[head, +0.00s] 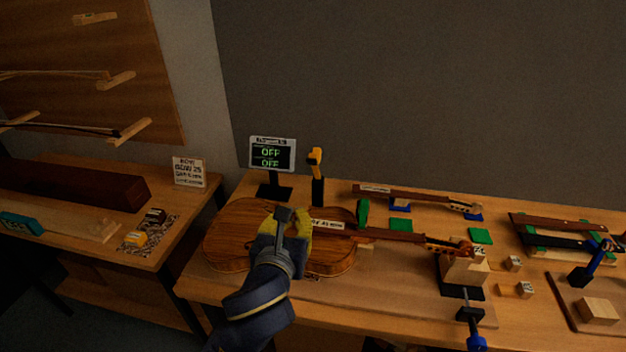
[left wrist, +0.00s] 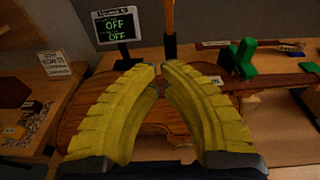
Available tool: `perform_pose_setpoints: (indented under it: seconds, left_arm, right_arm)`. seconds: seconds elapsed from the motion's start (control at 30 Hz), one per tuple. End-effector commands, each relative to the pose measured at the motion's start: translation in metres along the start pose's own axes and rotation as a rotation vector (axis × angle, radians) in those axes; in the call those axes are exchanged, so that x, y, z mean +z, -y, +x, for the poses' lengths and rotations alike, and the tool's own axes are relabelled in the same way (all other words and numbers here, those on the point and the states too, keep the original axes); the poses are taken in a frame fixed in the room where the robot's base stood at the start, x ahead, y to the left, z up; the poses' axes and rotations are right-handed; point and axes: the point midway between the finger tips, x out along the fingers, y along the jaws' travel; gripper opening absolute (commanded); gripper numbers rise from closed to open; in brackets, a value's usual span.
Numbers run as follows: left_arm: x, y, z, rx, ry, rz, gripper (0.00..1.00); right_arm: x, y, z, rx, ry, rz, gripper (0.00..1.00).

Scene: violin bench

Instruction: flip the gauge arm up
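The gauge arm looks to be the yellow-orange piece (head: 315,157) standing on a black post (head: 318,190) behind the violin. In the left wrist view its orange part (left wrist: 168,14) is cut by the top edge, above the black post (left wrist: 170,46). My left gripper (head: 298,215) is over the violin body (head: 232,235), in front of the post and apart from it. Its yellow fingertips (left wrist: 159,67) come almost together, with nothing clearly held between them. It hides part of the violin top. My right gripper is not in view.
A display (head: 271,155) reading OFF twice stands left of the post. A green block (head: 362,212) is at the violin's right, and a wooden neck support (head: 463,270) is farther right. A blue-handled clamp (head: 471,325) is at the front edge.

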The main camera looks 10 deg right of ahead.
Motion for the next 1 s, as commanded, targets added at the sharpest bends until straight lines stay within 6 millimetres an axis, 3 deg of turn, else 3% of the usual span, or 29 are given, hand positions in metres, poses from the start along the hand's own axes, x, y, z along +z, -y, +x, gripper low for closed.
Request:
perform_pose_setpoints:
  seconds: [0.1, 0.23, 0.7, 1.0]
  left_arm:
    - [0.004, 0.011, -0.003, -0.032, 0.006, 0.005, 0.0]
    - [0.005, 0.013, 0.008, -0.036, 0.006, 0.007, 0.0]
    - [0.005, 0.015, 0.088, -0.033, 0.005, 0.005, 0.0]
    - [0.026, 0.016, 0.114, -0.034, 0.007, 0.004, 0.0]
  right_arm:
    - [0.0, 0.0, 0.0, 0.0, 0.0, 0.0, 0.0]
    - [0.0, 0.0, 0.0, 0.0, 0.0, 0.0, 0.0]
    - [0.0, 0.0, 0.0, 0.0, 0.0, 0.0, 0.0]
    - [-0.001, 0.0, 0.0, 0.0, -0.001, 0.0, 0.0]
